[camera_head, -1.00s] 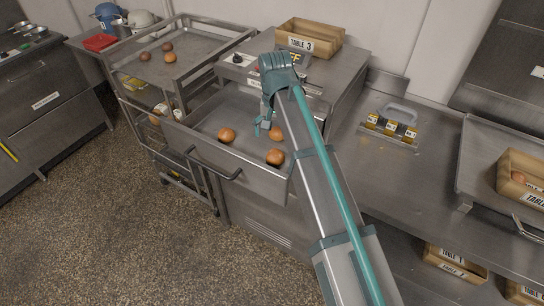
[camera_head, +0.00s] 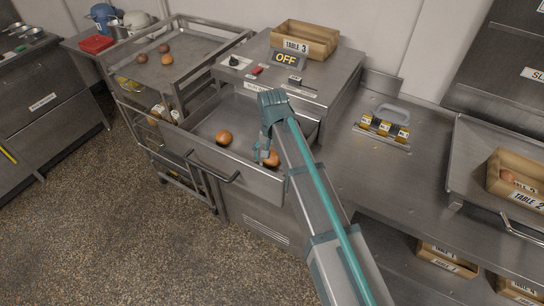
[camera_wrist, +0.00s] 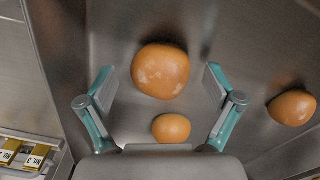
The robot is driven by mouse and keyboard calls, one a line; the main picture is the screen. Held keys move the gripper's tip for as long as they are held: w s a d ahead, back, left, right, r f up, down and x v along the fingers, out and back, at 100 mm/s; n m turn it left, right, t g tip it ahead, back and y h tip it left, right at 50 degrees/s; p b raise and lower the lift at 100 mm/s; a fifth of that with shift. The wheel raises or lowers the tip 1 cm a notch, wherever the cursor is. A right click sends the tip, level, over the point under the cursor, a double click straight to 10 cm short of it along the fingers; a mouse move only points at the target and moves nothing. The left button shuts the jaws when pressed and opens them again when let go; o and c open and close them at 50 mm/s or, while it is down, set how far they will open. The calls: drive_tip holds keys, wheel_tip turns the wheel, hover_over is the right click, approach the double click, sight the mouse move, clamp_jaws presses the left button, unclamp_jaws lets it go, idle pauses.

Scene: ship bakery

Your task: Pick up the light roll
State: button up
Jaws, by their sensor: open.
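Several orange-brown rolls lie in the open steel drawer (camera_head: 247,165). The left roll (camera_head: 224,138) and the front roll (camera_head: 271,158) show in the head view; a third, behind, is hidden by my gripper (camera_head: 264,148). In the wrist view a large pale-flecked roll (camera_wrist: 160,71) lies ahead between my open fingers, a smaller-looking roll (camera_wrist: 171,128) nearer the palm, and another roll (camera_wrist: 292,108) off to the right. My gripper is empty and low over the drawer. I cannot tell whether it touches a roll. The drawer rolls are similar in colour.
A cart tray (camera_head: 187,78) at the left holds two dark rolls and a lighter one (camera_head: 168,59). A wooden TABLE 3 box (camera_head: 322,40) stands on the oven top, behind a display reading OFF (camera_head: 286,58). The drawer's front wall is close to my gripper.

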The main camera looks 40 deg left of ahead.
drive_tip(key=c, duration=1.1)
drive_tip(key=shift+r, duration=0.15)
